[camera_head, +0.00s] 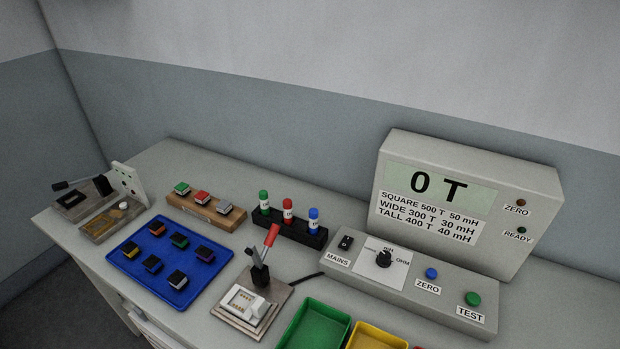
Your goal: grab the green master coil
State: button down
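A small block with a green top (182,188) sits at the left end of a wooden rack (207,212) at the back left of the bench. A red-topped block (202,197) and a grey-topped block (224,207) sit beside it on the rack. No visible label says which piece is the master coil. A green-capped bottle (264,199) stands in a black holder (290,232), to the right of the rack. My gripper is not in view.
A blue tray (137,270) with several dark coils is in front of the rack. A lever fixture (250,303) stands right of it, a clamp fixture (100,215) left. A tester (470,205) and green bin (315,328) are at right.

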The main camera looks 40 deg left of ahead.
aim_at(182, 189)
jog(key=u, duration=2.35)
jog(key=i+j+z, duration=0.1)
jog(key=j, duration=0.35)
jog(key=i+j+z, duration=0.1)
jog(key=i+j, duration=0.15)
jog(key=j, duration=0.2)
jog(key=i+j+z, duration=0.15)
jog(key=j, duration=0.35)
jog(key=i+j+z, duration=0.1)
jog(key=j, duration=0.35)
jog(key=i+j+z, duration=0.1)
jog(key=j, duration=0.4)
jog(key=i+j+z, duration=0.1)
jog(key=j, duration=0.4)
jog(key=i+j+z, duration=0.15)
jog(key=i, duration=0.3)
jog(key=i+j+z, duration=0.15)
jog(key=i, duration=0.35)
jog(key=i+j+z, duration=0.2)
jog(key=i, duration=0.25)
jog(key=j, duration=0.1)
